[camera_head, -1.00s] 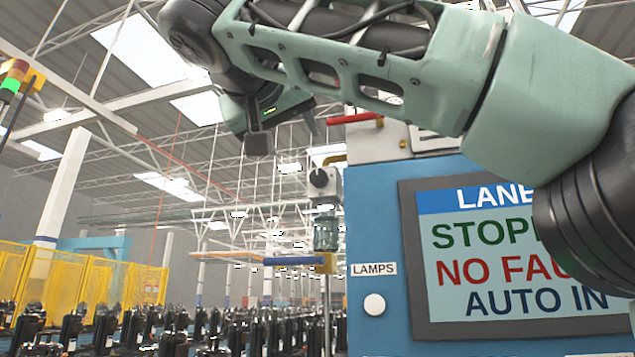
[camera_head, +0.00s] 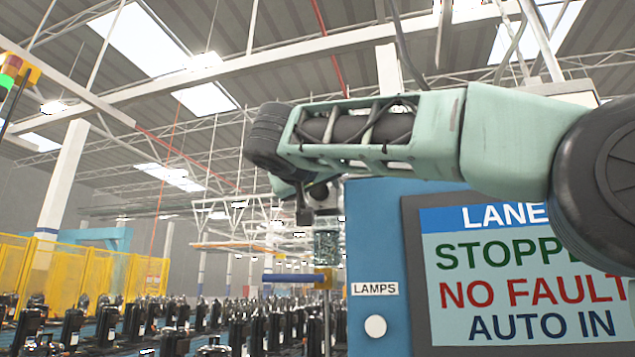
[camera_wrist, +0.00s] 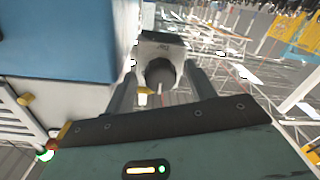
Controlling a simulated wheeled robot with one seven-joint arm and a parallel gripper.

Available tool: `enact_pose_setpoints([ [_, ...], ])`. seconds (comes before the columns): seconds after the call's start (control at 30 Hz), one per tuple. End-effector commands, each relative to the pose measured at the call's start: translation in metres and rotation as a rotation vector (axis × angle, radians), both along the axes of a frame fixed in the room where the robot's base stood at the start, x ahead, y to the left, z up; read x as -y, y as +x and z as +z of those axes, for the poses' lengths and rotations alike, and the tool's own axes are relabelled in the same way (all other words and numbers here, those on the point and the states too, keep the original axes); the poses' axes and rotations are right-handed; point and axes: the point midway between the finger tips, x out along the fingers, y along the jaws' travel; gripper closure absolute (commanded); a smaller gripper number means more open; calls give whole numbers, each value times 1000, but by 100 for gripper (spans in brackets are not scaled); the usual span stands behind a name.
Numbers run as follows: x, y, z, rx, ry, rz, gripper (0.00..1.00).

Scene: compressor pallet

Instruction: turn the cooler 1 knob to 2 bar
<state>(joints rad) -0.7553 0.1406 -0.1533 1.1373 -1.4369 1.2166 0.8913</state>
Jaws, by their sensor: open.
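The cooler 1 knob (camera_wrist: 160,70) is a dark round knob on a grey regulator block (camera_wrist: 163,47). In the wrist view it lies between the two fingers of my gripper (camera_wrist: 159,82), which is open. I cannot tell whether the fingers touch the knob, and its setting is not readable. In the head view the knob (camera_head: 318,190) is partly covered by my gripper (camera_head: 304,207), which is in front of and slightly left of it. A clear bowl (camera_head: 327,246) hangs under the regulator.
A blue valve handle (camera_head: 290,278) sits below the bowl. The blue cabinet (camera_head: 366,230) stands close at right, with a LAMPS button (camera_head: 376,326) and a screen (camera_head: 520,280). Yellow fencing (camera_head: 88,270) is far left. Open air lies left of the regulator.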

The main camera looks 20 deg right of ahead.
Motion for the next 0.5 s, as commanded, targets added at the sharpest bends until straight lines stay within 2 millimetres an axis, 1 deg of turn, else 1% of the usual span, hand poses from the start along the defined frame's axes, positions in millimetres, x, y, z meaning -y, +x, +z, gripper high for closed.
enact_pose_setpoints([
  [0.1, 3, 4, 0, -1, -1, -1, 44],
  [0.37, 3, 5, -1, -1, 0, 0, 44],
  [0.47, 3, 5, -1, -1, 0, 0, 70],
  [0.5, 3, 5, -1, -1, 0, 0, 81],
])
